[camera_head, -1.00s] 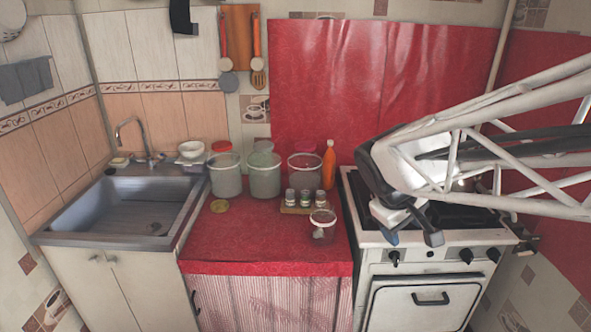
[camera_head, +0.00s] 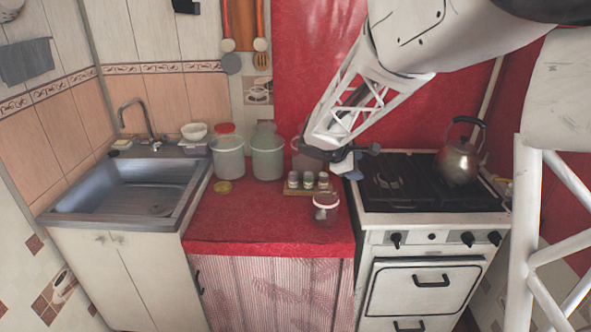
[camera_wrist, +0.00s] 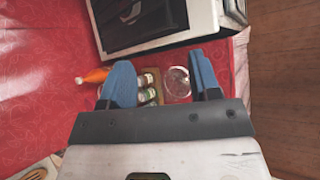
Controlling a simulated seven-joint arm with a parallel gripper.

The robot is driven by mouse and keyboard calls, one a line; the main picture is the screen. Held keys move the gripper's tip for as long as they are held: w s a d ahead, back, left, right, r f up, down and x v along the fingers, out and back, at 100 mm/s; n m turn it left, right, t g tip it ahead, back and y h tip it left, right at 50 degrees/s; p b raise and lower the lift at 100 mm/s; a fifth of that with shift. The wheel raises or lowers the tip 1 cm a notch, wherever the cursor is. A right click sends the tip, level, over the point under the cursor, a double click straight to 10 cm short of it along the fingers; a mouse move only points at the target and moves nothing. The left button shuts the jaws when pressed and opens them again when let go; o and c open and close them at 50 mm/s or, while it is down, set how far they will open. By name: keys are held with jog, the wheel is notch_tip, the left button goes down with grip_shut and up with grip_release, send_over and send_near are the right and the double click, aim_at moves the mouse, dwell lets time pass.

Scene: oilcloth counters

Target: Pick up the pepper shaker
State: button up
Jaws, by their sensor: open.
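Three small shakers with pale lids (camera_head: 308,180) stand upright in a row on a small wooden tray (camera_head: 288,192) on the red counter. I cannot tell which of them is the pepper shaker. My gripper (camera_head: 350,165) is above the counter near the stove's left edge, just behind and right of the tray. In the wrist view my gripper (camera_wrist: 160,58) has its blue fingers spread and nothing held. The shakers (camera_wrist: 143,82) and tray (camera_wrist: 155,76) show between the fingers, nearer the left one, partly hidden by the gripper's body.
A clear glass jar (camera_head: 326,208) stands just in front of the tray, also between the fingers in the wrist view (camera_wrist: 177,85). An orange bottle (camera_wrist: 92,76) lies beyond the left finger. Large canisters (camera_head: 228,160) stand behind left. A kettle (camera_head: 459,160) is on the stove. The counter's front is clear.

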jog(key=w+a+f+n+t, duration=0.2)
jog(key=w+a+f+n, duration=0.25)
jog(key=w, duration=0.35)
jog(key=w+a+f+n+t, duration=0.1)
jog(key=w+a+f+n, duration=0.2)
jog(key=w+a+f, duration=0.4)
jog(key=n+t+y, duration=0.1)
jog(key=n+t, duration=0.3)
jog(key=n, duration=0.4)
send_near(291, 182)
jog(key=x, duration=0.4)
jog(key=shift+w+d, duration=0.15)
jog(key=shift+w, duration=0.1)
jog(key=shift+x, duration=1.3)
jog(key=shift+f, duration=0.1)
